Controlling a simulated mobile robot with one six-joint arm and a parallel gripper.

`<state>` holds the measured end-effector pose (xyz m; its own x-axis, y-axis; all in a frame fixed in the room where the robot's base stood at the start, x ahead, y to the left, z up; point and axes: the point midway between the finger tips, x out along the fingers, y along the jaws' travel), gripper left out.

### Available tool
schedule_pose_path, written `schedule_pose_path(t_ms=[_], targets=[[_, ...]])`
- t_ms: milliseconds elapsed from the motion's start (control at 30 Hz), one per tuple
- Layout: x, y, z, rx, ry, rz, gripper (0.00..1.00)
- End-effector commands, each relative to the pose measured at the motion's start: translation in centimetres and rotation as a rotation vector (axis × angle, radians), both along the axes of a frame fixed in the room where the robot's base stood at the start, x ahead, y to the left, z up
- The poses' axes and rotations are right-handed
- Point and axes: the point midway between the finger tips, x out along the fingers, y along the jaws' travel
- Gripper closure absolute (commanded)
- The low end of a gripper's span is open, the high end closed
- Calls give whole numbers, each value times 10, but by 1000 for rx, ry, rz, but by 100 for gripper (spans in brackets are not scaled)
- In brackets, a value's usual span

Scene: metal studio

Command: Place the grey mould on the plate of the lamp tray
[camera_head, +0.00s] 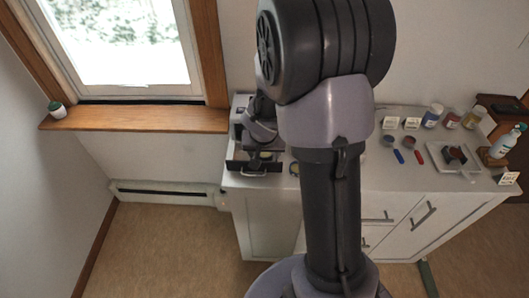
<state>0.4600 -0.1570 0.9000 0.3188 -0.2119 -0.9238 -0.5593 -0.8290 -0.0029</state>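A boxy unit (238,112) stands at the left end of the white counter, with a dark open tray (243,168) at its front; this looks like the lamp tray. The wrist end of my arm is over it, and my gripper (263,154) appears low above the tray. The fingers are too small and dark to tell whether they are open or shut. A small yellowish patch shows by the fingers; I cannot tell what it is. No grey mould can be made out with certainty. The tray's plate is mostly hidden by my wrist.
My arm hides the counter's middle. A round yellowish item (294,169) lies right of the unit. On the right are a white tray (437,157) with a dark block (456,154), blue and red tools, several jars, label cards and a spray bottle (507,141).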

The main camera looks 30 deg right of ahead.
Motion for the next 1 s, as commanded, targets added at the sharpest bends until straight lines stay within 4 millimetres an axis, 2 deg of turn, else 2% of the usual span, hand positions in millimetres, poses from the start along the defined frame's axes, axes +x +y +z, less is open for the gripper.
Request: schedule_pose_path(t_ms=[267,367,700,933,1000], targets=[[0,0,1,0,0,0,33],[0,0,7,0,0,0,33],[-28,19,94,-1,-3,-1,33],[-40,29,124,-1,-9,2,33],[-50,41,150,2,-29,7,33]])
